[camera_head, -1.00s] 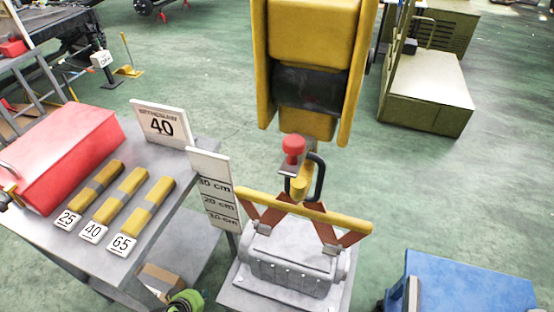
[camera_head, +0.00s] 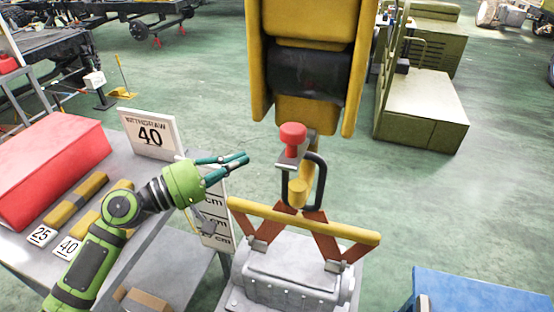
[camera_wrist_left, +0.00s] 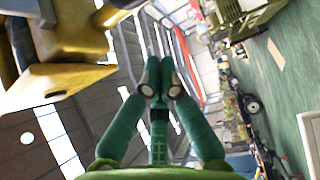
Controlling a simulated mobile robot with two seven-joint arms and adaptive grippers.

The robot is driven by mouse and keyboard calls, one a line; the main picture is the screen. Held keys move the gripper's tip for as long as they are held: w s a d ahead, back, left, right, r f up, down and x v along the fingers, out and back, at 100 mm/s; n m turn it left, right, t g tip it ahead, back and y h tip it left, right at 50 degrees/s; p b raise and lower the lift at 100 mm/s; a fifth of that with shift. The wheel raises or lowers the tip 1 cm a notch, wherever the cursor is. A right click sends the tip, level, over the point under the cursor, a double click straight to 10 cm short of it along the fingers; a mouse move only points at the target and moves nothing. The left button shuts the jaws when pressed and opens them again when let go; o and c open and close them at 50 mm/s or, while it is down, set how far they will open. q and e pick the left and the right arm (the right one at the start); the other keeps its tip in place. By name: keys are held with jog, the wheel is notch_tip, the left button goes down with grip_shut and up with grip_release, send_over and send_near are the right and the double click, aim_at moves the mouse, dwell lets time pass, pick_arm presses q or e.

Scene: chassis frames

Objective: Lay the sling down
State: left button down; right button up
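Rolled yellow slings lie on the grey table at left, one by label 25 (camera_head: 76,199) and one by label 40 (camera_head: 88,226), partly behind my arm. The 65 sling does not show. My left gripper (camera_head: 246,159) is in the air between the table and the hoist hook (camera_head: 310,180). Its teal fingers (camera_wrist_left: 160,62) are drawn together, with nothing seen between them. A yellow lifting beam (camera_head: 300,220) with red-brown straps (camera_head: 319,232) is under the hook, above a grey engine block (camera_head: 290,268). My right gripper is out of view.
A yellow hoist block (camera_head: 308,75) hangs above the hook, a red knob (camera_head: 292,134) beside it. A sign reads WITHDRAW 40 (camera_head: 150,133); a height board (camera_head: 216,222) stands behind my gripper. A red case (camera_head: 50,165) and blue bench (camera_head: 480,292) flank the area.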

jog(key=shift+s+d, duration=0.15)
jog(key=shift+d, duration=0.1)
pick_arm(q)
jog(key=shift+w, duration=0.1)
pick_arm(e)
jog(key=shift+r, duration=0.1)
pick_arm(q)
jog(key=d+p, duration=0.5)
jog(key=d, duration=0.3)
jog(key=shift+w+p, duration=0.15)
jog(key=shift+p, duration=0.15)
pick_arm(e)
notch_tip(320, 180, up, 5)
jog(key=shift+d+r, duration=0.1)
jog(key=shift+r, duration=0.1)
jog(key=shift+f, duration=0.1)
